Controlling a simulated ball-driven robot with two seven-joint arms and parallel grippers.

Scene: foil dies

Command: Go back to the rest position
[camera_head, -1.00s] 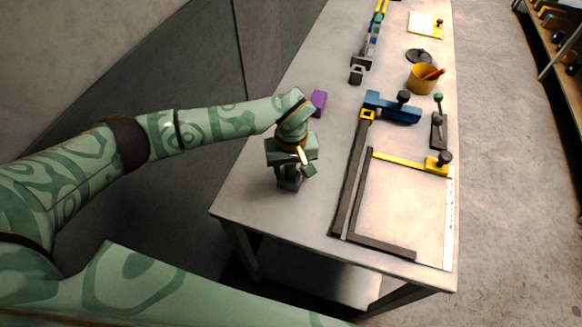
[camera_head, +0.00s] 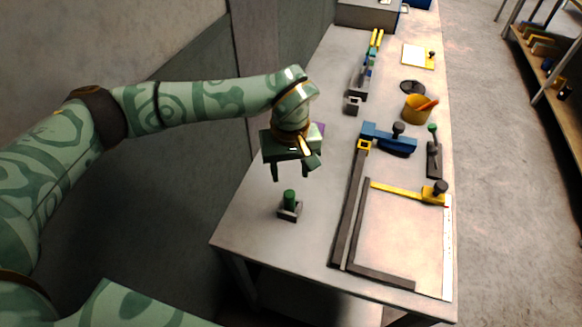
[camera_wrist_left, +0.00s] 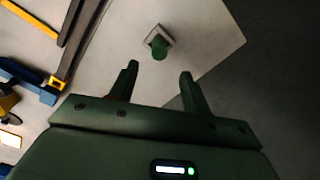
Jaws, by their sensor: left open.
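My left gripper (camera_head: 292,172) is open and empty above the left side of the grey table (camera_head: 262,212). Its two fingers point down in the head view and also show apart in the left wrist view (camera_wrist_left: 158,85). A small grey block with a green cylinder (camera_head: 290,200) stands upright on the table below the gripper, apart from the fingers. The green cylinder also shows in the left wrist view (camera_wrist_left: 159,48), beyond the fingertips. My right gripper is not in view.
A dark L-shaped frame (camera_head: 348,215) with a yellow bar (camera_head: 400,190) lies right of the gripper. A blue clamp (camera_head: 385,138), a yellow cup (camera_head: 412,112) and a green-knobbed lever (camera_head: 434,155) stand farther back.

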